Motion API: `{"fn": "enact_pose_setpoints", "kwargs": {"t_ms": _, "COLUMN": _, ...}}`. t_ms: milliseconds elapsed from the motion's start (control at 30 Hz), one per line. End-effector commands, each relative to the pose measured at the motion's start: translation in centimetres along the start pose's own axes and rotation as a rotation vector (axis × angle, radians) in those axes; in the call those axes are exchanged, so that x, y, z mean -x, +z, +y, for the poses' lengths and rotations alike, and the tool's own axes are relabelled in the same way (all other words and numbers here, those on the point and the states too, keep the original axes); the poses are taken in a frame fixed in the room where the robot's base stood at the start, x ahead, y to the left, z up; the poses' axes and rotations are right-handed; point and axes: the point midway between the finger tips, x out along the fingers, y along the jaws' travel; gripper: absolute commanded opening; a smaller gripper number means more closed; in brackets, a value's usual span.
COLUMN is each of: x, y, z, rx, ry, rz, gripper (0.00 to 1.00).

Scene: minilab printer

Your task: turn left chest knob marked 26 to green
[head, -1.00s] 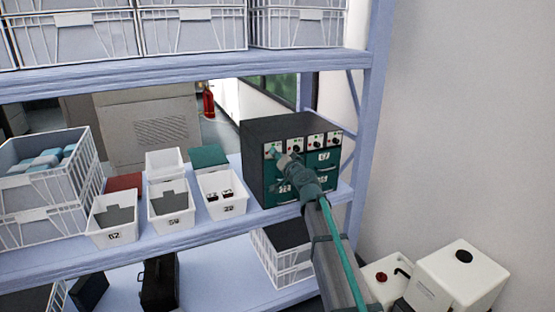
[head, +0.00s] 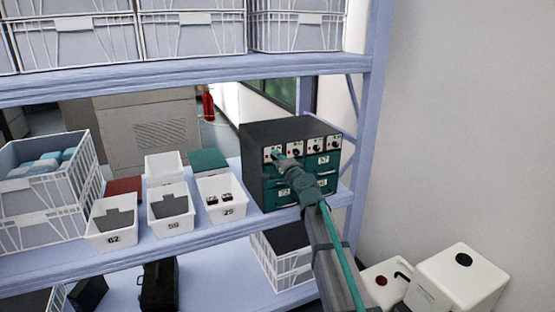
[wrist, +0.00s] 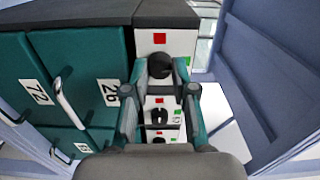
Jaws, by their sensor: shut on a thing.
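The dark chest with green drawers (head: 275,129) stands at the right end of the middle shelf. A row of knobs on pale panels runs along its top front. My gripper (head: 278,157) is at the leftmost panel and hides part of it. In the wrist view, my gripper (wrist: 161,78) is shut on a round black knob (wrist: 159,65), one finger on either side. A red mark (wrist: 160,38) shows above this knob, and a small green mark (wrist: 188,61) to its right. The drawer marked 26 (wrist: 88,65) is beside it on the left. The knob's pointer is not clear.
Another black knob (wrist: 160,116) with red and green marks sits just below in the wrist view. Drawer handles (wrist: 68,103) stick out to the left. White bins (head: 222,197) stand left of the chest; a shelf post (head: 362,120) is at right.

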Motion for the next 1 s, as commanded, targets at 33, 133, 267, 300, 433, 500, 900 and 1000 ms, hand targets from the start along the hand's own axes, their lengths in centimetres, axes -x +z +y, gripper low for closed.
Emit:
{"fn": "enact_pose_setpoints", "kwargs": {"t_ms": 33, "x": 0.0, "y": -0.05, "z": -0.07, "rx": -0.016, "ry": -0.001, "rz": 0.001, "gripper": 0.0}}
{"fn": "enact_pose_setpoints", "kwargs": {"t_ms": 133, "x": -0.01, "y": -0.05, "z": -0.05, "rx": -0.041, "ry": -0.001, "rz": 0.001, "gripper": 0.0}}
{"fn": "enact_pose_setpoints", "kwargs": {"t_ms": 267, "x": -0.01, "y": -0.05, "z": -0.03, "rx": -0.058, "ry": -0.001, "rz": 0.001, "gripper": 0.0}}
{"fn": "enact_pose_setpoints", "kwargs": {"t_ms": 300, "x": -0.01, "y": -0.05, "z": -0.03, "rx": -0.061, "ry": -0.001, "rz": 0.001, "gripper": 0.0}}
{"fn": "enact_pose_setpoints", "kwargs": {"t_ms": 433, "x": -0.02, "y": -0.05, "z": -0.01, "rx": -0.065, "ry": -0.001, "rz": 0.001, "gripper": 0.0}}
{"fn": "enact_pose_setpoints", "kwargs": {"t_ms": 500, "x": -0.02, "y": -0.05, "z": -0.01, "rx": -0.064, "ry": -0.001, "rz": 0.001, "gripper": 0.0}}
{"fn": "enact_pose_setpoints", "kwargs": {"t_ms": 900, "x": -0.01, "y": -0.03, "z": 0.01, "rx": -0.062, "ry": -0.001, "rz": 0.001, "gripper": 0.51}}
{"fn": "enact_pose_setpoints", "kwargs": {"t_ms": 1000, "x": -0.01, "y": -0.02, "z": 0.01, "rx": -0.062, "ry": 0.0, "rz": 0.001, "gripper": 0.51}}
